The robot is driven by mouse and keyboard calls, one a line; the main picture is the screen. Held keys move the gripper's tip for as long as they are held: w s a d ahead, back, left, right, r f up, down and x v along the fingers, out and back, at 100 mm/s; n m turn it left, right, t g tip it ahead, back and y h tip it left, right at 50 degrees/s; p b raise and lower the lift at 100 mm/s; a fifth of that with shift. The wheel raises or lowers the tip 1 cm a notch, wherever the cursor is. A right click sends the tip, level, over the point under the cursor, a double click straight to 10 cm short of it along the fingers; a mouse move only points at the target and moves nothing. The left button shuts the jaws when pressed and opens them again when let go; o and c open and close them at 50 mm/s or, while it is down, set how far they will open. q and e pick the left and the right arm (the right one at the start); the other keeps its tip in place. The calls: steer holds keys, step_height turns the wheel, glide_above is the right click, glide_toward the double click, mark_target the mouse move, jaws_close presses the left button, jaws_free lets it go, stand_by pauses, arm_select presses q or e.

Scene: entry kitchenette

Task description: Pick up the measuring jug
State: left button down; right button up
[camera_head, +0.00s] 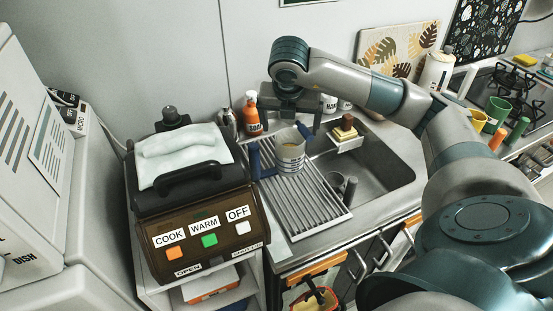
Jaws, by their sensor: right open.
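The measuring jug (291,158) is a pale, marked cup standing upright on the ribbed draining rack (312,207) left of the sink. Something yellowish shows inside its rim. My right gripper (291,126) is open, pointing down directly above the jug, with its fingers to either side of the jug's top. I cannot tell whether the fingers touch it. The gripper hides part of what lies behind the jug. My left gripper is not in view.
A blue item (254,160) stands close left of the jug. An orange soap bottle (252,113) stands behind. A brown cooker (196,225) with labelled buttons is at left. The sink (375,170) lies right, with a sponge and brush on its holder (346,142).

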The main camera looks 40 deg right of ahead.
mark_target(291, 136)
steer(key=shift+f+p, duration=0.25)
steer(key=shift+p, duration=0.05)
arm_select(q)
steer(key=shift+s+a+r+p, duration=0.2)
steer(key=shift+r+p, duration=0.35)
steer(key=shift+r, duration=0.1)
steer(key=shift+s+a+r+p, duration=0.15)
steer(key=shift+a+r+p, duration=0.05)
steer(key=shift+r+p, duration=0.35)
arm_select(e)
steer(key=x, duration=0.4)
steer(key=shift+s+a+f, duration=0.1)
steer(key=shift+f, duration=0.35)
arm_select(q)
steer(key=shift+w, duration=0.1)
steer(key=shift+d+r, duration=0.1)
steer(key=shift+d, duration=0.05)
arm_select(e)
steer(key=c, duration=2)
steer(key=shift+r, duration=0.15)
steer(key=shift+c, duration=0.2)
